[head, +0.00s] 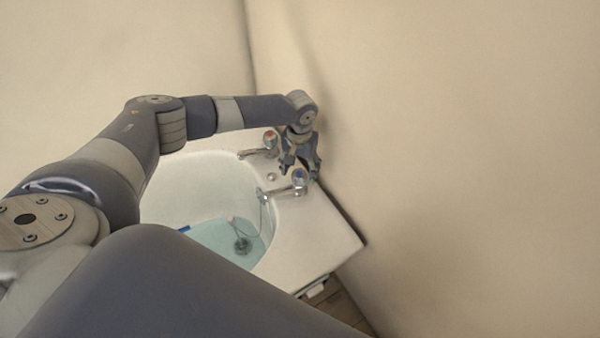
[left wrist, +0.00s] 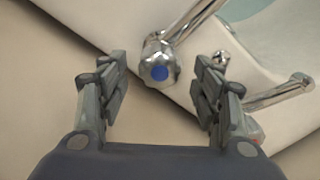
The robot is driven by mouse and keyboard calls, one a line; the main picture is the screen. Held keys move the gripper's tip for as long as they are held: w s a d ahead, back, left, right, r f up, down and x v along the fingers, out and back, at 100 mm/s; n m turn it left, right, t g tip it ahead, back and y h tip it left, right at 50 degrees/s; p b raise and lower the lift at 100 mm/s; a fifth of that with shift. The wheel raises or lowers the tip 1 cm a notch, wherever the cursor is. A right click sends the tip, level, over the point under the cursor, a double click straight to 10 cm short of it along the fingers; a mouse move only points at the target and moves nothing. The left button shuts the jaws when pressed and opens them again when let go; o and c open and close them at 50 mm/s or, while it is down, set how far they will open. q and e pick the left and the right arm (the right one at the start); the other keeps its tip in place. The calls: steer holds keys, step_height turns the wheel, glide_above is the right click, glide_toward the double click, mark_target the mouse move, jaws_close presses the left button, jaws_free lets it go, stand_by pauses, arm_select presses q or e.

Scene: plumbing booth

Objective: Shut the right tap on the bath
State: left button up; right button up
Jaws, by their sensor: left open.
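The bath (head: 325,235) is white with some water in it. The right tap (head: 299,180) is chrome with a blue cap and stands on the bath's end rim; in the left wrist view the blue-capped tap (left wrist: 158,65) shows between the fingers, toward their tips. The left tap (head: 270,140) has a red cap; its chrome spout (left wrist: 275,95) shows at the right of the left wrist view. My left gripper (head: 302,168) is open and empty, over the rim beside the blue-capped tap; in the left wrist view its fingers (left wrist: 163,78) are apart. My right gripper is not seen.
A beige wall (head: 450,150) runs close along the bath's tap end, tight beside my left gripper. A plug on a chain and a drain (head: 242,244) show under the water. The near rim corner is clear.

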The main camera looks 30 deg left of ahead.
arm_select(q)
steer(key=shift+f, duration=1.05)
steer(key=c, duration=1.1)
